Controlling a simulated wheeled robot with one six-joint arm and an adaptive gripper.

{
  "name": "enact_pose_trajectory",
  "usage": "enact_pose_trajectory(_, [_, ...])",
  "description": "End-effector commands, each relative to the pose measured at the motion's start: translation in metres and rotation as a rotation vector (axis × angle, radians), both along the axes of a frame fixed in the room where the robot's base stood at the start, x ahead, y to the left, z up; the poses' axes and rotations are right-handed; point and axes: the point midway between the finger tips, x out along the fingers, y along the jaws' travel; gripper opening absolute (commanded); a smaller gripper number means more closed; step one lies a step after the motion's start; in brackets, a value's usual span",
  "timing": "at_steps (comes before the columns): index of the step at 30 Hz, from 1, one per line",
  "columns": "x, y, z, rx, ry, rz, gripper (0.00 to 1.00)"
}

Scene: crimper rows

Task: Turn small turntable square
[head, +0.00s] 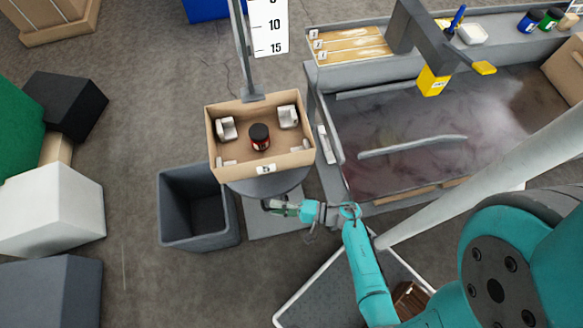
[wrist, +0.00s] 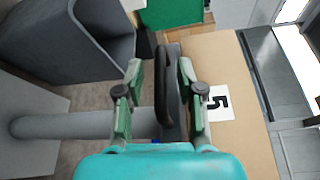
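The small turntable (head: 268,187) is a round grey disc, mostly hidden under an open cardboard box (head: 235,174). The box sits slightly rotated in the head view and has a white label on its near side; the wrist view shows a label (wrist: 220,103) reading 5. A dark curved handle (wrist: 165,90) stands at the turntable's edge in the wrist view. My gripper (wrist: 160,78) is open, with one green finger on each side of the handle. Gaps show between fingers and handle. In the head view my gripper (head: 272,205) is at the turntable's near edge.
Inside the box are white fittings and a dark red-labelled jar (head: 260,137). A grey open bin (head: 168,215) stands left of the turntable. A sink-like grey basin (head: 440,130) lies to the right. A grey post (head: 243,55) stands behind the box.

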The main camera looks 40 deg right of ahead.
Motion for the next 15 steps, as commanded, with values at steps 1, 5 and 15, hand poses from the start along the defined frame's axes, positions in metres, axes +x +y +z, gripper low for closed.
enact_pose_trajectory(1, [-0.003, -0.004, 0.0, 0.001, 0.0, -0.004, 0.37])
enact_pose_trajectory(5, [-0.013, -0.011, 0.001, 0.001, 0.001, -0.006, 0.37])
enact_pose_trajectory(15, [-0.037, -0.031, 0.004, 0.0, 0.0, -0.005, 0.37])
